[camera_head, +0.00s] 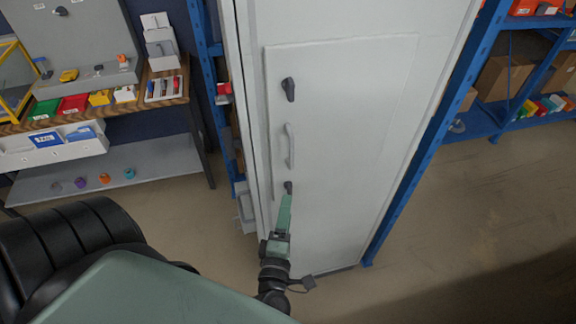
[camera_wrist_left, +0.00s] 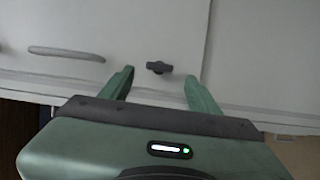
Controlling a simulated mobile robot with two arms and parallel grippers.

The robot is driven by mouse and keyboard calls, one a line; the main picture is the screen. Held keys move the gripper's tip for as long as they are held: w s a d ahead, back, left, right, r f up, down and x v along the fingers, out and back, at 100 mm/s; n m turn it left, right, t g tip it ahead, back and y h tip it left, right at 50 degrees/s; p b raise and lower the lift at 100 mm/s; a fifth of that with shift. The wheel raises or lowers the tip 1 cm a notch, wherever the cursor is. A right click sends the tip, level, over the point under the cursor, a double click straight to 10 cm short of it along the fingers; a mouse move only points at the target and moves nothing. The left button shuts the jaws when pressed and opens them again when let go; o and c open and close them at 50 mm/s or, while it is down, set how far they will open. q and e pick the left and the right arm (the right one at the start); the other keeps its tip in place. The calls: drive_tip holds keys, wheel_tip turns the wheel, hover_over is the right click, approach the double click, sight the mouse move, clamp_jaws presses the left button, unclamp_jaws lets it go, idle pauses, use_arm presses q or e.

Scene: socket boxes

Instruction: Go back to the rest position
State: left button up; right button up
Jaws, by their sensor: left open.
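My left gripper (camera_head: 286,205) is in front of the lower part of a white cabinet door (camera_head: 355,130), with its fingers pointing at a lower dark knob (camera_head: 288,187). In the left wrist view my left gripper (camera_wrist_left: 160,84) is open, and its two green fingers stand apart on either side of the dark knob (camera_wrist_left: 159,67). Nothing is held between them. From these views I cannot tell whether a finger touches the knob. My right gripper is not in view.
The door has an upper dark knob (camera_head: 288,89) and a pale bar handle (camera_head: 290,146). A wooden workbench (camera_head: 170,90) with small coloured bins stands at the left. Blue shelving (camera_head: 478,125) with boxes is at the right. The floor (camera_head: 440,215) right of the cabinet is clear.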

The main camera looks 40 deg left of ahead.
use_arm(q)
drive_tip(key=shift+v, duration=1.05)
drive_tip(key=d+f+m+g+h+b, duration=0.1)
drive_tip(key=d+f+m+h, duration=0.15)
drive_tip(key=f, duration=0.45)
drive_tip(key=s+d+f+m+h+b, duration=0.1)
drive_tip(key=d+f+m+h+b, duration=0.2)
drive_tip(key=f, duration=0.4)
drive_tip(key=d+f+m+g+h, duration=0.1)
drive_tip(key=d+f+m+h, duration=0.15)
drive_tip(key=f+m, duration=0.3)
drive_tip(key=s+d+f+m+g+h+b, duration=0.1)
drive_tip(key=s+f+m+g, duration=0.25)
drive_tip(key=f, duration=0.55)
drive_tip(key=s+d+f+m+g+h+b, duration=0.1)
drive_tip(key=s+f+m+g, duration=0.15)
drive_tip(key=s+f, duration=0.45)
drive_tip(key=s+a+f+m+g+y+b, duration=0.1)
drive_tip(key=s+a+f+m+g, duration=0.2)
drive_tip(key=s+f, duration=0.6)
drive_tip(key=s+a+f+m+g+b, duration=0.2)
drive_tip(key=s+a+f+m+g, duration=0.2)
drive_tip(key=s+f, duration=0.5)
drive_tip(key=shift+s+a+m+y, duration=0.4)
drive_tip(key=shift+a+m, duration=0.3)
drive_tip(key=shift+m, duration=0.2)
